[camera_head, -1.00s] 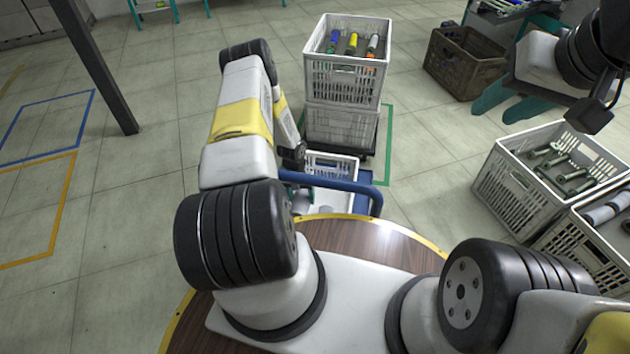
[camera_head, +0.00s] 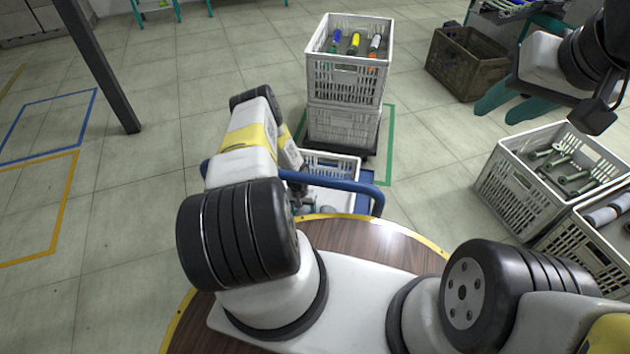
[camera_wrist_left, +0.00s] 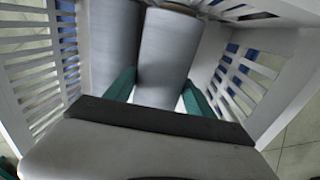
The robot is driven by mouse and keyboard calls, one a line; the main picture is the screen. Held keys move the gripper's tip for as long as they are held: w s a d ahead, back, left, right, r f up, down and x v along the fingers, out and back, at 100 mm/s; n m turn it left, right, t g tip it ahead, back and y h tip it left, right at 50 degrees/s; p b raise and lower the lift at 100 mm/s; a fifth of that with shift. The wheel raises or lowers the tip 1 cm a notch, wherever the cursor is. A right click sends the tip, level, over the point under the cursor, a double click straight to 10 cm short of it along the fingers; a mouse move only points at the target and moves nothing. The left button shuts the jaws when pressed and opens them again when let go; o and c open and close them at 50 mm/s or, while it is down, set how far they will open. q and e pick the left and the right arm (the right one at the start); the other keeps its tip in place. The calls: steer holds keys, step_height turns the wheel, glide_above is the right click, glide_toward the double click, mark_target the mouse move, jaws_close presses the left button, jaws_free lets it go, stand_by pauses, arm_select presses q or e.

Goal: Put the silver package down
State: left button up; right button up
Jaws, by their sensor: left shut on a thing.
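The silver package (camera_wrist_left: 168,50) is a smooth grey cylinder, seen in the left wrist view inside a white slatted crate (camera_wrist_left: 285,75). My left gripper (camera_wrist_left: 160,92) has its teal fingers on both sides of it and is shut on it. A second silver package (camera_wrist_left: 115,38) lies close beside it on the left. I cannot tell whether the held one touches the crate floor. In the head view this crate (camera_head: 332,166) sits low behind the blue rail, and my forearm hides most of the left gripper. My right gripper (camera_head: 508,100) is open and empty, over the floor at right.
A blue cart handle (camera_head: 345,185) curves in front of the low crate. Stacked white crates (camera_head: 345,85) with coloured bobbins stand behind it. A brown crate (camera_head: 465,65) and a crate of metal parts (camera_head: 510,190) stand at right. Floor at left is clear, beside a dark post (camera_head: 100,65).

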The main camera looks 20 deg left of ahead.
arm_select(q)
steer(key=shift+f, duration=0.6)
steer(key=o, duration=1.7)
step_height(320, 180, up, 13)
steer(key=a, duration=0.1)
step_height(320, 180, up, 40)
steer(key=t+y, duration=0.1)
steer(key=t, duration=0.2)
glide_above(301, 209)
steer(key=w+d, duration=0.2)
steer(key=w, duration=0.1)
steer(key=s+d+r+t, duration=0.1)
steer(key=s+d+r, duration=0.1)
steer(key=s+r, duration=0.4)
steer(key=s+d+r, duration=0.3)
steer(key=r, duration=0.6)
steer(key=s+d+r, duration=0.1)
steer(key=s+r, duration=0.1)
steer(key=s, duration=0.3)
steer(key=s+d+r+m+t+h, duration=0.1)
steer(key=s+d+r, duration=0.1)
steer(key=s, duration=0.4)
steer(key=s+d+r+t+h, duration=0.1)
steer(key=s+d+r, duration=0.1)
steer(key=s, duration=0.4)
steer(key=shift+d+r, duration=0.2)
steer(key=shift+r, duration=0.35)
